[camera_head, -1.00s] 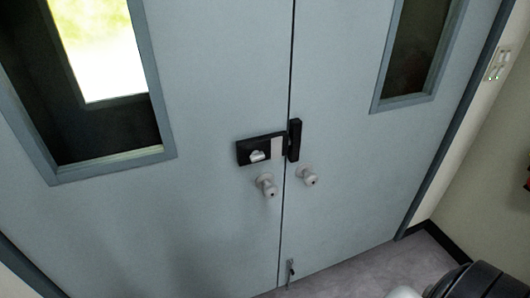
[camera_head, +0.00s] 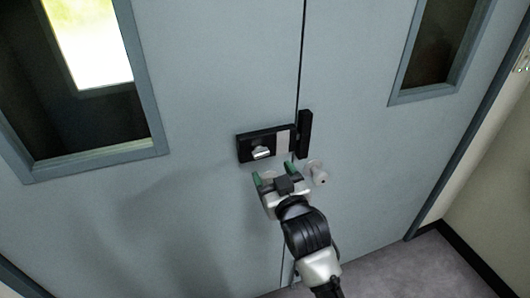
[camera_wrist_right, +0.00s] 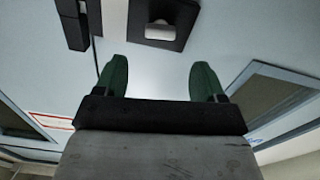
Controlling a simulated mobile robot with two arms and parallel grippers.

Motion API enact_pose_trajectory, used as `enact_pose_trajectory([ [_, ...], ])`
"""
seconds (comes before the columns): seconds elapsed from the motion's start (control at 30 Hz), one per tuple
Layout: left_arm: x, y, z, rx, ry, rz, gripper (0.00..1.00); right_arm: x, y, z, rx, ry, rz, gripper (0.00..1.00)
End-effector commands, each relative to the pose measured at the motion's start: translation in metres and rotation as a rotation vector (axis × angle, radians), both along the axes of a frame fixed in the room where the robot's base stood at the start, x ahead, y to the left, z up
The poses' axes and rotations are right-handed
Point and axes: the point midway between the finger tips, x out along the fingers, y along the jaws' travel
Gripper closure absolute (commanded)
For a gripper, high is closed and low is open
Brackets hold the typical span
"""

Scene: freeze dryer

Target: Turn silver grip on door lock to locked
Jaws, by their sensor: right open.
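The door lock (camera_head: 270,143) is a black box with a light plate on the left door leaf, close to the seam. Its silver grip (camera_head: 261,152) sits low on the left part of the box and lies roughly level. My right gripper (camera_head: 274,176) is open and empty just below the lock, apart from the grip. In the right wrist view the two green fingers (camera_wrist_right: 153,82) are spread, with the silver grip (camera_wrist_right: 159,31) beyond them near the top edge on the black lock (camera_wrist_right: 184,18). My left gripper is not in view.
A black catch (camera_head: 305,134) is on the right door leaf beside the lock. A round white knob (camera_head: 317,172) is right of my gripper; the left knob is mostly hidden behind it. Windows (camera_head: 90,85) sit in both leaves. The door surface left of the lock is clear.

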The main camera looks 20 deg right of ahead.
Motion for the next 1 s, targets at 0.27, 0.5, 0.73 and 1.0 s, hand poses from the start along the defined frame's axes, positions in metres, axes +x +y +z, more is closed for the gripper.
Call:
enact_pose_trajectory([
  [0.27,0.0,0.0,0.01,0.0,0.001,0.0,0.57,0.054,0.002,0.002,0.0,0.001,-0.001,0.3],
  [0.5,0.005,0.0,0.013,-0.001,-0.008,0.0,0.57,0.077,0.003,0.0,0.001,0.002,0.0,0.3],
  [0.73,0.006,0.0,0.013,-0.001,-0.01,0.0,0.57,0.08,0.003,0.0,0.001,0.001,0.0,0.3],
  [1.0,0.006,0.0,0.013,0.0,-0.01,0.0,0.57,0.079,0.003,-0.001,0.001,0.001,0.0,0.57],
])
